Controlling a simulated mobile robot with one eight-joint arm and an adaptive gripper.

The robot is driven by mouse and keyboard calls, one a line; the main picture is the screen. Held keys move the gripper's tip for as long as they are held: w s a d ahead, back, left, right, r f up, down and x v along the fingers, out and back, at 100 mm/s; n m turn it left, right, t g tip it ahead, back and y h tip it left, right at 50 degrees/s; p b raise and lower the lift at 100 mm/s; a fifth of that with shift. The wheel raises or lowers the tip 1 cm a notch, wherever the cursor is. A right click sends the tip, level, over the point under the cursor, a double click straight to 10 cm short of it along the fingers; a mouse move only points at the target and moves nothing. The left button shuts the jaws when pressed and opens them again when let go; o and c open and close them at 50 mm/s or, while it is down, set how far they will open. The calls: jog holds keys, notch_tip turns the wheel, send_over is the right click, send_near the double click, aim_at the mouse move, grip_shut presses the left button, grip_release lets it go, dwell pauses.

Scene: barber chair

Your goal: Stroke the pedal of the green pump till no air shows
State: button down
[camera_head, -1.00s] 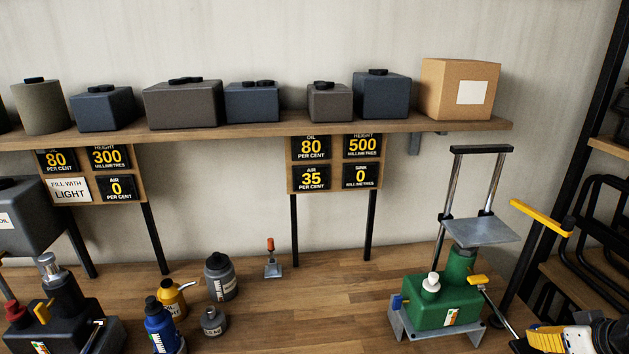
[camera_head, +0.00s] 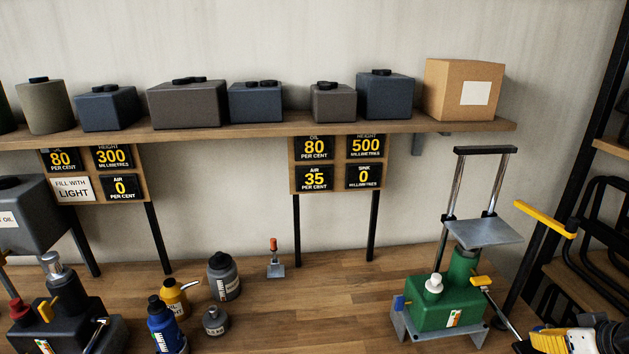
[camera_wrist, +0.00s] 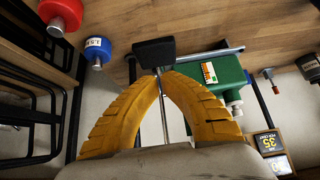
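The green pump (camera_head: 440,308) stands on the bench at the right, with a grey plate on its ram. Its pedal is a metal rod (camera_head: 502,313) sloping down to the right. In the wrist view the black pedal pad (camera_wrist: 154,52) lies just beyond my fingertips, and the green pump (camera_wrist: 208,80) is behind. My gripper (camera_wrist: 164,75) has its yellow fingers curved together, tips nearly meeting at the pad. Whether they touch the pad cannot be told. My gripper (camera_head: 534,344) shows at the lower right. The air sign (camera_head: 315,178) on the right board reads 35 percent.
A dark pump (camera_head: 65,320) stands at the left, with several bottles (camera_head: 165,325) beside it. A yellow-handled arm (camera_head: 545,217) and black racks (camera_head: 595,230) stand at the right.

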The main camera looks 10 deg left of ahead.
aim_at(529, 347)
jog(key=shift+f, duration=0.1)
jog(key=shift+f+b, duration=1.65)
jog(key=shift+f, duration=0.2)
notch_tip(529, 347, down, 6)
jog(key=r+b, duration=0.1)
jog(key=b, duration=0.4)
notch_tip(529, 347, up, 6)
jog(key=p, duration=0.5)
jog(key=shift+s+r, duration=0.1)
